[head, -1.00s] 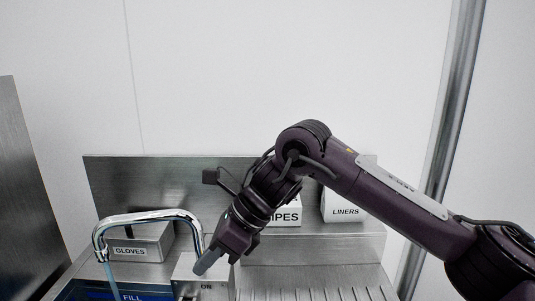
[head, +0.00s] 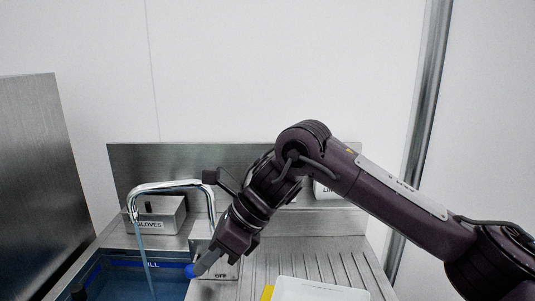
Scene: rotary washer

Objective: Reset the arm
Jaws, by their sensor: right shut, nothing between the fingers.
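My right arm reaches in from the right of the head view. My right gripper (head: 204,262) points down and left, its fingers shut and empty. Its tip is at a blue knob (head: 190,270) by the box labelled OFF (head: 222,270); I cannot tell whether they touch. A chrome faucet (head: 172,186) stands just left of the gripper. Water falls from its spout into the blue-lined basin (head: 115,272). My left gripper is not in view.
A GLOVES box (head: 160,222) stands behind the faucet. A LINERS box, partly hidden by my arm, is on the back ledge. A ribbed metal drainboard (head: 345,262) lies to the right, with a white tray (head: 315,290) at the front. A steel panel (head: 30,170) rises at the left.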

